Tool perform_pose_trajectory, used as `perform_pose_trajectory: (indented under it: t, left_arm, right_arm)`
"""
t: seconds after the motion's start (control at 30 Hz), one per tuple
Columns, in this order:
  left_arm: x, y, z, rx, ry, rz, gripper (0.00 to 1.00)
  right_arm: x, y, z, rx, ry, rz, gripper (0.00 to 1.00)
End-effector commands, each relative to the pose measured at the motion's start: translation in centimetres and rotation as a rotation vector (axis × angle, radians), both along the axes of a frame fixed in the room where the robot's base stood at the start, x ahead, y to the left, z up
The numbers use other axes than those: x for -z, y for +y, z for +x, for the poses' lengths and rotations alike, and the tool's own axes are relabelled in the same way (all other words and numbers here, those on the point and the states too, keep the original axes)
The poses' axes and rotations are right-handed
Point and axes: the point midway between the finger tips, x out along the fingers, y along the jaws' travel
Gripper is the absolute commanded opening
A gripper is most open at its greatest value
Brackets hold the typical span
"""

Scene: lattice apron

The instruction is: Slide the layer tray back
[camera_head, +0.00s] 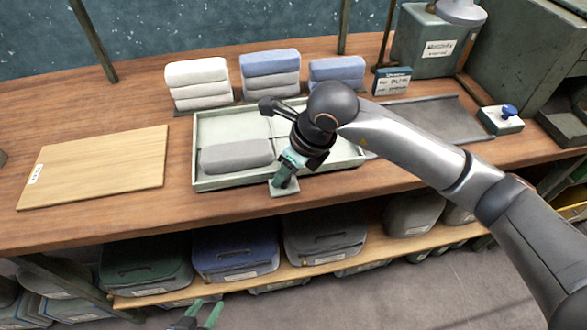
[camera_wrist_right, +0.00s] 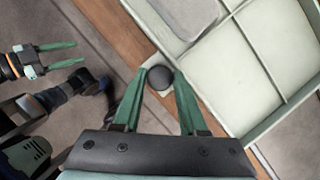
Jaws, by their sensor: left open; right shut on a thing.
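The layer tray (camera_head: 197,160) is a pale green divided tray lying flat on the wooden table, its front side close to the front edge. A folded grey cloth (camera_head: 236,155) lies in its front left compartment; the wrist view also shows the tray (camera_wrist_right: 240,62). My right gripper (camera_head: 283,184) is shut on a dark round knob (camera_wrist_right: 160,77) on a small pale tab (camera_head: 285,191) at the tray's front. The gripper hides the knob in the head view. My left gripper (camera_head: 207,314) is open and empty, low in front of the table; it also shows in the wrist view (camera_wrist_right: 82,53).
White (camera_head: 198,85), grey-blue (camera_head: 270,75) and blue (camera_head: 337,72) folded stacks stand behind the tray. A wooden board (camera_head: 95,168) lies at left. A dark flat tray (camera_head: 435,120) and a blue-knobbed block (camera_head: 501,119) are at right. Bins (camera_head: 235,250) fill the lower shelf.

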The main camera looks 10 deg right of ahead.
Motion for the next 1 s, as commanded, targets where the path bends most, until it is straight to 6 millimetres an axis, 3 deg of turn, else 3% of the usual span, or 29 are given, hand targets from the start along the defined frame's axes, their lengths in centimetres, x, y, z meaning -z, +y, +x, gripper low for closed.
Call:
perform_pose_trajectory:
  t: [0.27, 0.3, 0.53, 0.83, 1.0]
  left_arm:
    - [-0.1, -0.1, 0.1, 0.001, -0.002, -0.002, 0.50]
    - [-0.1, -0.1, 0.1, 0.001, -0.002, -0.002, 0.50]
    - [-0.2, -0.1, 0.2, 0.001, -0.005, -0.002, 0.50]
    - [-0.2, -0.1, 0.2, 0.001, -0.007, -0.003, 0.50]
    - [-0.1, -0.1, 0.2, 0.002, -0.008, -0.002, 0.50]
  right_arm:
    - [-0.2, 0.6, -0.1, -0.008, -0.003, 0.016, 0.00]
    - [-0.2, 0.6, -0.1, -0.008, -0.003, 0.016, 0.45]
    - [-0.1, 0.4, -0.1, -0.005, -0.002, 0.010, 0.71]
    - [-0.3, 0.2, -0.1, -0.004, -0.002, 0.008, 0.71]
    - [-2.2, -0.4, -0.5, -0.004, -0.005, 0.007, 0.71]
